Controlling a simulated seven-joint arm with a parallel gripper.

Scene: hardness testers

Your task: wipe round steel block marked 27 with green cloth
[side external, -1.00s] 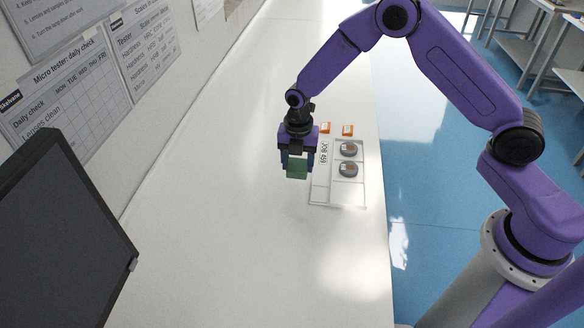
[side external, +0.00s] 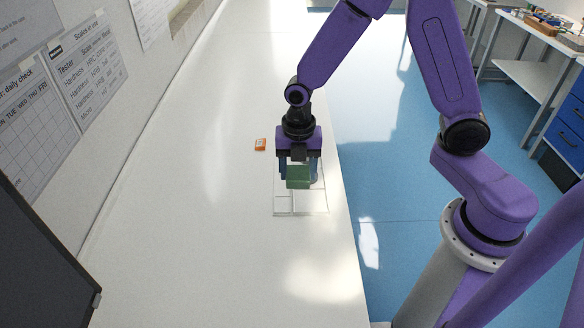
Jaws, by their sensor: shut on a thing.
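My gripper (side external: 298,172) is shut on the folded green cloth (side external: 298,181). It holds the cloth over the white tray (side external: 285,204) on the bench. The round steel blocks are hidden behind my gripper and the cloth, so I cannot read any mark, including 27. I cannot tell whether the cloth touches a block or hangs above it. The near cells of the tray that show are empty.
A small orange box (side external: 260,145) stands behind the tray to the left. A dark monitor (side external: 40,260) stands at the near left, below wall charts (side external: 90,65). The white bench (side external: 180,240) is clear left of the tray and in front of it.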

